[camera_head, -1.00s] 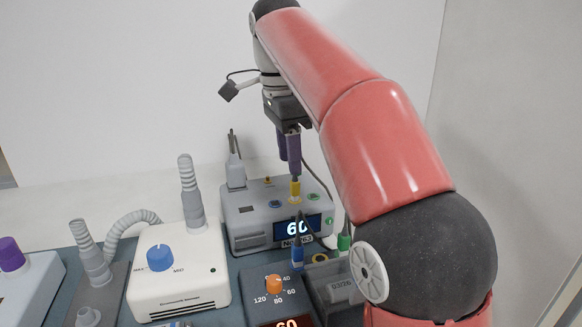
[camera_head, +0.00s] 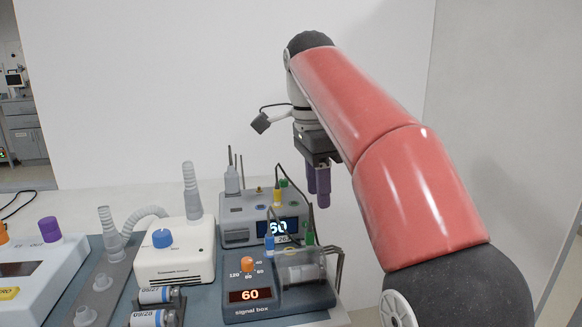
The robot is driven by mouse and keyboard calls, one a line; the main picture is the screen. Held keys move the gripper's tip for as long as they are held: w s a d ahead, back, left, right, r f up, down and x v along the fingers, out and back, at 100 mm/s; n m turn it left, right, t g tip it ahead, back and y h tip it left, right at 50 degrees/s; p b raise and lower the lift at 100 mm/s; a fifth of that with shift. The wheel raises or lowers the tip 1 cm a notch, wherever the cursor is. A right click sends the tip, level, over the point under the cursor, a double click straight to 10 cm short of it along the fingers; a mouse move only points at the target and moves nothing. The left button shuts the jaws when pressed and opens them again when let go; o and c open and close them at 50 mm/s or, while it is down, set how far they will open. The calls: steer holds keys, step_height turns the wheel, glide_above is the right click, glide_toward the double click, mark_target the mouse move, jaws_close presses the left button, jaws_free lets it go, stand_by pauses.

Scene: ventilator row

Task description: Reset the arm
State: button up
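My gripper (camera_head: 318,190) hangs with its two purple fingers pointing down, to the right of and above the grey monitor (camera_head: 238,235). The fingers stand a little apart, and nothing shows between them. The arm reaches in from the lower right, bent over the right side of the bench. A yellow plug (camera_head: 277,196) with a dark cable stands upright at the top of the grey monitor, left of my gripper and apart from it. A green plug (camera_head: 283,183) stands just behind it.
A signal box (camera_head: 250,305) with an orange knob, a blue plug (camera_head: 269,244) and a clear cylinder (camera_head: 302,275) stand below my gripper. A white unit (camera_head: 175,262) with a blue knob and hoses are left. White wall lies behind; the air above the bench's left side is free.

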steer(key=s+d+f+n+t, duration=0.1)
steer(key=s+d+f+n, duration=0.2)
steer(key=s+f+n, duration=0.2)
steer(key=s+d+f+n+t, duration=0.2)
steer(key=s+d+f+n, duration=0.2)
steer(key=s+f, duration=0.4)
steer(key=s+d+f+n+t+y, duration=0.1)
steer(key=s+d+f+n+t, duration=0.1)
steer(key=s+f+n, duration=0.4)
step_height(320, 180, down, 3)
steer(key=shift+s+d, duration=0.45)
steer(key=shift+d, duration=0.35)
stand_by(1.0)
